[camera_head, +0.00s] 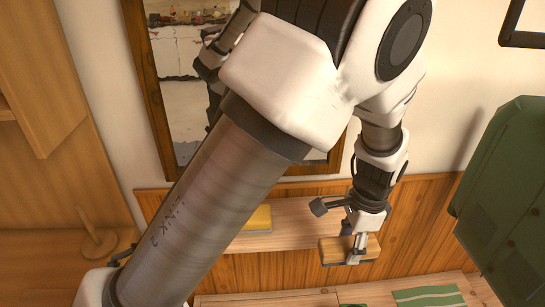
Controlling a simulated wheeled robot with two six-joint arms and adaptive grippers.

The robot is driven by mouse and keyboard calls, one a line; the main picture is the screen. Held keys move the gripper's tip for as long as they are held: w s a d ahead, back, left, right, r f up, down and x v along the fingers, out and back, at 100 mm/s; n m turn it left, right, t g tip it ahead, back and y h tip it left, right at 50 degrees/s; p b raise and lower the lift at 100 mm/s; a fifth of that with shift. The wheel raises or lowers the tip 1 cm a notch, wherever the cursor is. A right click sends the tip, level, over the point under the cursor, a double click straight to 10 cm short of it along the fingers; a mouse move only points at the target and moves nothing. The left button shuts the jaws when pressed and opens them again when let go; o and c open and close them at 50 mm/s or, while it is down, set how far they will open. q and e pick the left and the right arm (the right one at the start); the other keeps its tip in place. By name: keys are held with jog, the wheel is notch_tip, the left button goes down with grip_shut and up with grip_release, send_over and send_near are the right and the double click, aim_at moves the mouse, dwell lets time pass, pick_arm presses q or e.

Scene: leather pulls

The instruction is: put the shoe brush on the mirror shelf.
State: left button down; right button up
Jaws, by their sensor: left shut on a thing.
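The shoe brush (331,251) is a light wooden block with a dark underside, right of centre in the head view. My left gripper (354,250) is shut on it from above, with its fingers across the block's middle. The mirror shelf (292,222) is a wooden ledge under the wood-framed mirror (181,100). The brush shows at the shelf's right end; I cannot tell whether it touches the shelf or hangs in front of it. My left arm hides much of the mirror and the shelf's left part. My right gripper is not in view.
A yellow block-like item (258,219) lies on the shelf, left of the brush, with bare shelf between them. A green coat (505,195) hangs at the right. A green striped item (428,296) lies at the bottom. A wooden cabinet (50,150) stands at the left.

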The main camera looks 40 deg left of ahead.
pick_arm(q)
jog(key=w+a+p, duration=0.1)
jog(key=w+a, duration=0.1)
jog(key=a, duration=0.2)
jog(key=w+a+p, duration=0.2)
jog(key=w+a, duration=0.1)
jog(key=a, duration=0.1)
jog(key=w+a+f+p, duration=0.1)
jog(key=w+a+p, duration=0.1)
jog(key=a, duration=0.3)
jog(key=shift+w, duration=0.65)
jog(key=shift+w+a+f, duration=0.15)
jog(key=shift+a+f, duration=0.05)
jog(key=shift+f, duration=0.05)
notch_tip(320, 180, down, 3)
jog(key=shift+d+f+p, duration=0.1)
jog(key=shift+d+p, duration=0.05)
jog(key=shift+p, duration=0.95)
jog(key=shift+f, duration=0.2)
jog(key=c, duration=0.5)
grip_release()
jog(key=shift+r, duration=0.1)
